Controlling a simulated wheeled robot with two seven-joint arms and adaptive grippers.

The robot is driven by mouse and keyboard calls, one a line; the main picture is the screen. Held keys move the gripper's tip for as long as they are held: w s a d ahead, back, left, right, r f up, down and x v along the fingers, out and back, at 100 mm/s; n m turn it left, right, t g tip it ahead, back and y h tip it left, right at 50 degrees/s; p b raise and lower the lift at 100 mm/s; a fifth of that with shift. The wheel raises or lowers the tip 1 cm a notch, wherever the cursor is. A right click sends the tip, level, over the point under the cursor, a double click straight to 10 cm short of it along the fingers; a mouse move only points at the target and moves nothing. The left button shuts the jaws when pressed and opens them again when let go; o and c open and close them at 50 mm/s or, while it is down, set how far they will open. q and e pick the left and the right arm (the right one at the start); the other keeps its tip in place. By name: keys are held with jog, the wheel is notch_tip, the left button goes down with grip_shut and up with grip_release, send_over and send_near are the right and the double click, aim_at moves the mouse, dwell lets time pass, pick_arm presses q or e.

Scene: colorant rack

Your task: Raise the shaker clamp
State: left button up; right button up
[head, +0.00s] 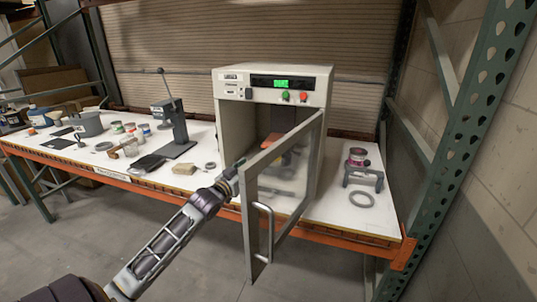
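The shaker (228,115) is a pale grey cabinet with a lit green display, standing on the bench. Its framed, see-through door (283,180) is swung open toward me, with a curved handle (264,228) on its front. Inside, an orange-red part (272,141) shows just above the door's top edge; I cannot tell whether it is the clamp, and the rest of the interior is dark or behind the door. My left gripper (237,168) is at the door's free upper-left corner, in front of the opening. Whether it touches the door or is open is unclear. My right gripper is out of view.
A can on a grey stand (359,165) and a grey ring (361,199) are right of the shaker. A green rack post (455,140) rises at right. Open floor lies in front.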

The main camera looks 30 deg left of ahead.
pick_arm(q)
jog(key=shift+w+f+n, duration=0.1)
jog(key=shift+n, duration=0.5)
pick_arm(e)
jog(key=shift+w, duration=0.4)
pick_arm(q)
jog(key=w, duration=0.8)
jog(key=w+p, duration=0.1)
jog(key=w, duration=0.4)
jog(key=shift+w+a, duration=0.1)
jog(key=shift+a, duration=0.2)
jog(key=shift+w, duration=0.2)
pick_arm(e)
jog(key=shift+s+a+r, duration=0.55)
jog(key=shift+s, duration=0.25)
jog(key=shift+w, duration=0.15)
pick_arm(q)
grip_shut()
